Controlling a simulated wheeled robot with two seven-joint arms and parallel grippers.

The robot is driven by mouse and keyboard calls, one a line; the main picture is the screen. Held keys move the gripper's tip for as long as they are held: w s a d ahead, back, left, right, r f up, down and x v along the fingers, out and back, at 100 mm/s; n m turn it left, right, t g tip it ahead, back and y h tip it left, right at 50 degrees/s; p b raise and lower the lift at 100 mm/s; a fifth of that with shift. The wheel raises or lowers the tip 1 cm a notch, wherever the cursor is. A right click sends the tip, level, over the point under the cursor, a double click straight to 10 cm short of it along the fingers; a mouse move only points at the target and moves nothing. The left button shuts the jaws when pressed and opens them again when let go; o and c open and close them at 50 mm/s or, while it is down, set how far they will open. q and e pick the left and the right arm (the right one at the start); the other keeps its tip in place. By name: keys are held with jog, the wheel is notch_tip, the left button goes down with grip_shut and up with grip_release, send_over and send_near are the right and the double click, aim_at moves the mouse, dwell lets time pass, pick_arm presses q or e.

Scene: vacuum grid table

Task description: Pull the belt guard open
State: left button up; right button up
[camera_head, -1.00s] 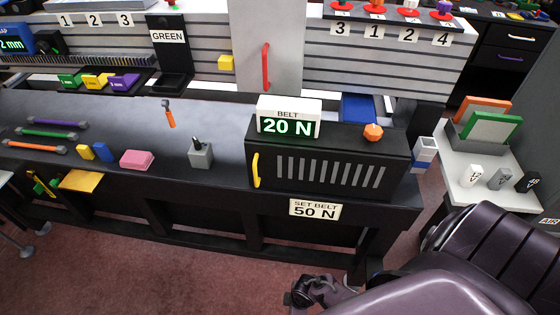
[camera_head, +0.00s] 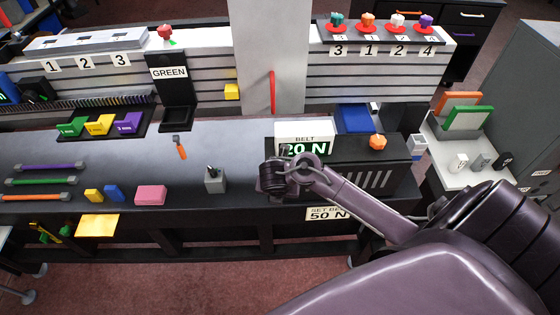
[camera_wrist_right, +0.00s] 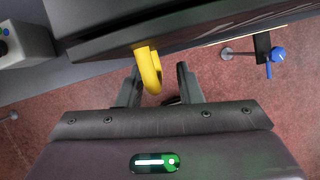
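The belt guard (camera_head: 372,180) is a black slotted panel on the front of the box under the "BELT 20 N" sign (camera_head: 305,131). It looks shut. My right arm crosses in front of it, and my right gripper (camera_head: 272,178) is at its left end. The yellow handle is hidden in the head view. In the right wrist view the yellow handle (camera_wrist_right: 149,68) reaches between the fingers of my right gripper (camera_wrist_right: 160,88), nearer the left finger. The fingers are apart, with a gap beside the handle. My left gripper is not in view.
An orange knob (camera_head: 377,142) sits on top of the box. A grey block with a dark lever (camera_head: 215,181) stands on the bench to the left of the gripper. The "SET BELT 50 N" label (camera_head: 327,214) is below. Open floor (camera_wrist_right: 240,75) lies in front of the bench.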

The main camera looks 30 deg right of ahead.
jog(key=shift+w+f, duration=0.2)
jog(key=shift+f, duration=0.3)
jog(key=shift+w+f, duration=0.2)
jog(key=shift+f, duration=0.25)
grip_shut()
